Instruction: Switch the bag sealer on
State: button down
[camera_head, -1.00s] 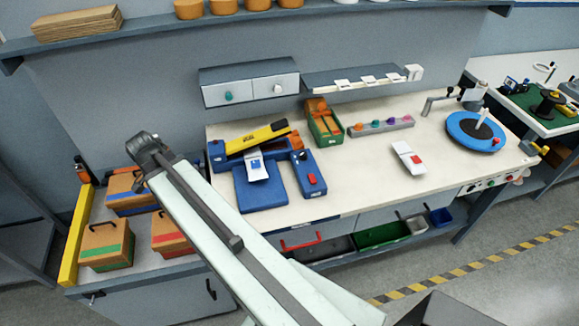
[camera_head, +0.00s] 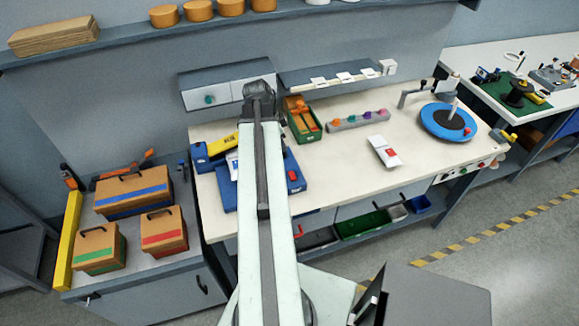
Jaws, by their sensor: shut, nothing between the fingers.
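The bag sealer, a blue machine (camera_head: 225,195) with a yellow, black-lettered bar, stands at the left end of the white bench. Its right-hand blue housing carries a red button (camera_head: 292,175). A white bag at the sealer shows only in part beside my arm. My arm crosses in front of the sealer and hides its middle. My gripper (camera_head: 260,88), at the dark far end of the arm, is shut and empty. In the picture it lies above and right of the sealer, in front of the wall drawers. Its fingertips are hard to make out.
A green and orange bin (camera_head: 302,120), a grey rack of coloured knobs (camera_head: 358,120), a white device with a red button (camera_head: 384,152) and a blue turntable (camera_head: 447,122) share the bench (camera_head: 340,175). Wooden boxes stand at left. White drawers (camera_head: 208,95) hang above.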

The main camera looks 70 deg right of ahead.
aim_at(291, 172)
jog(key=shift+d+f, duration=0.1)
jog(key=shift+f, duration=0.05)
jog(key=b+x, duration=1.3)
jog(key=shift+w+a+f, duration=0.15)
jog(key=shift+w+a, duration=0.25)
jog(key=shift+f+b, duration=0.35)
jog(key=shift+f, duration=0.05)
